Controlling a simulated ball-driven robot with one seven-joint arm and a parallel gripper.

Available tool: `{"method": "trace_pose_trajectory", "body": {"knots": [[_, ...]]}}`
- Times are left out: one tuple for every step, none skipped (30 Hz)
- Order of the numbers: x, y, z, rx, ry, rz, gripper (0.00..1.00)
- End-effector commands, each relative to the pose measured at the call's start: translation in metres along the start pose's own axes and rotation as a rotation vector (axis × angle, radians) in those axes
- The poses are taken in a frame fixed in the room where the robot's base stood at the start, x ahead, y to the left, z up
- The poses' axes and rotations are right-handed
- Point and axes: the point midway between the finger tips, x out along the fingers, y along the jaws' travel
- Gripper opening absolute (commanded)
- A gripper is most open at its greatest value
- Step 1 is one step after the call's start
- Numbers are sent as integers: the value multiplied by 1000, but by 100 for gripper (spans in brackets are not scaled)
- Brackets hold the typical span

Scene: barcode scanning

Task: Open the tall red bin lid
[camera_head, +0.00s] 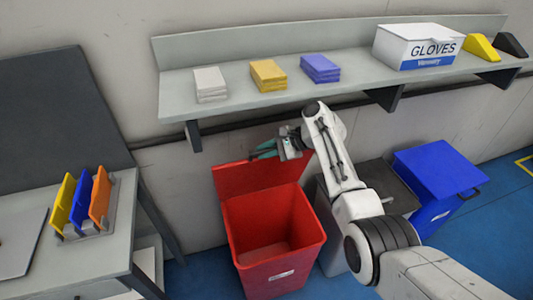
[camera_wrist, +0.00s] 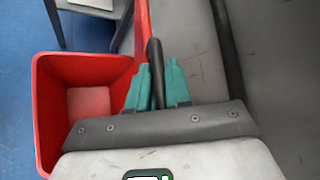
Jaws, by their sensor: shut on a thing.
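The tall red bin (camera_head: 275,230) stands on the floor below the shelf, and its inside shows empty. Its red lid (camera_head: 240,178) is raised and stands up at the back edge, near the wall. My gripper (camera_head: 265,150) is at the top of the lid. In the wrist view my gripper's teal fingers (camera_wrist: 157,88) are closed around the lid's dark handle (camera_wrist: 155,65). The red bin (camera_wrist: 45,110) shows at the left of that view, with the lid (camera_wrist: 142,30) seen edge-on.
A shelf (camera_head: 350,85) above holds folded cloths and a GLOVES box (camera_head: 415,47). A grey-lidded bin (camera_head: 375,178) and a blue bin (camera_head: 440,175) stand to the right. A table (camera_head: 120,215) with coloured panels (camera_head: 80,202) is at left.

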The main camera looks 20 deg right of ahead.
Motion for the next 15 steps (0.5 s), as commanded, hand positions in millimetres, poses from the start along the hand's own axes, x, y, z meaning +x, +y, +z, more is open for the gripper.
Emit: {"method": "trace_pose_trajectory", "body": {"knots": [[0, 1, 0, 0, 1, 1, 0], [0, 1, 0, 1, 1, 1, 0], [0, 1, 0, 0, 1, 1, 0], [0, 1, 0, 1, 1, 1, 0], [0, 1, 0, 1, 1, 1, 0], [0, 1, 0, 1, 1, 1, 0], [0, 1, 0, 1, 1, 1, 20], [0, 1, 0, 1, 0, 1, 23], [0, 1, 0, 1, 0, 1, 27], [0, 1, 0, 1, 0, 1, 30], [0, 1, 0, 1, 0, 1, 32], [0, 1, 0, 1, 0, 1, 36], [0, 1, 0, 1, 0, 1, 39], [0, 1, 0, 1, 0, 1, 39], [0, 1, 0, 1, 0, 1, 39]]}}
